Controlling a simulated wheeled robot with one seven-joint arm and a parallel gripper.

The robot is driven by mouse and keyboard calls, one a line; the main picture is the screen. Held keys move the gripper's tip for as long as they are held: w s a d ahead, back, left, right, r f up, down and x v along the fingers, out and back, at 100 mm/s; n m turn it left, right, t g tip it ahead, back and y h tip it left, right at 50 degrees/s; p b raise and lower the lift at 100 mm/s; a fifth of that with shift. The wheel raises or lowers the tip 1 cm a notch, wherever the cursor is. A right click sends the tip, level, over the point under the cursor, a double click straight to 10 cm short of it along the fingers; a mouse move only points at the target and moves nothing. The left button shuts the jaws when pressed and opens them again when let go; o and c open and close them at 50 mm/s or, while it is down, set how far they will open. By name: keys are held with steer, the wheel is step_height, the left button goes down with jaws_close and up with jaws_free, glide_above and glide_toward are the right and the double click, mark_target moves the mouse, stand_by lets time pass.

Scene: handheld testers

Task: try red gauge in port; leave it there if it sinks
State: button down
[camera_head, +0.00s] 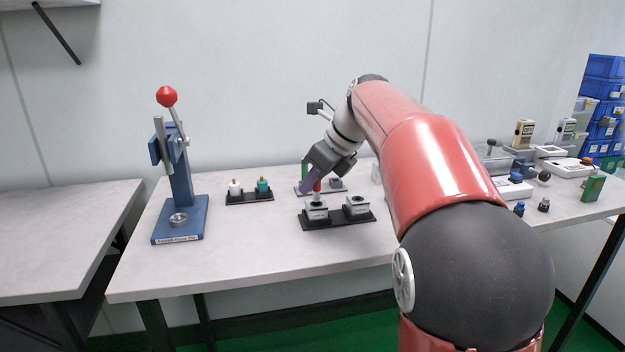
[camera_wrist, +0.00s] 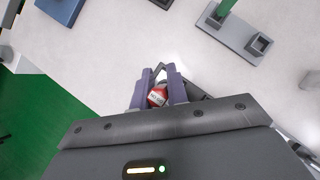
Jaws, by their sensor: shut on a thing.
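The red gauge (camera_head: 317,186) is upright between the fingers of my gripper (camera_head: 311,184), directly over the left block (camera_head: 316,212) of a black two-block base. Its lower end meets the top of that block; I cannot tell how deep it goes into the port. In the wrist view my gripper (camera_wrist: 159,90) is shut on the red gauge (camera_wrist: 157,97), whose red labelled top shows between the purple fingers. The port is hidden there by the gauge and fingers. The right block (camera_head: 356,204) has a dark round port in its top and stands clear of my gripper.
A blue press (camera_head: 180,185) with a red knob stands at the left. A black rack (camera_head: 250,197) holds a white and a teal piece. A grey tray (camera_wrist: 230,30) with a green post lies behind the base. Testers and small parts crowd the table's right end.

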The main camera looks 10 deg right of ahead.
steer(key=shift+f+b, duration=0.55)
steer(key=shift+f, duration=0.5)
stand_by(0.6)
steer(key=c, duration=1.3)
jaws_free()
steer(key=shift+r, duration=0.1)
steer(key=p+v, duration=0.2)
steer(key=v, duration=0.5)
steer(key=s+f+n+h, duration=0.1)
steer(key=s+f+n, duration=0.2)
steer(key=s+n, duration=0.6)
steer(key=s+a+f+n+t+h, duration=0.1)
steer(key=s+a+f+n+h, duration=0.1)
steer(key=s+f+n, duration=1.3)
steer(key=s+n+h, duration=0.1)
steer(key=s+n, duration=0.2)
steer(key=shift+f+h, duration=0.25)
steer(key=shift+h, duration=0.05)
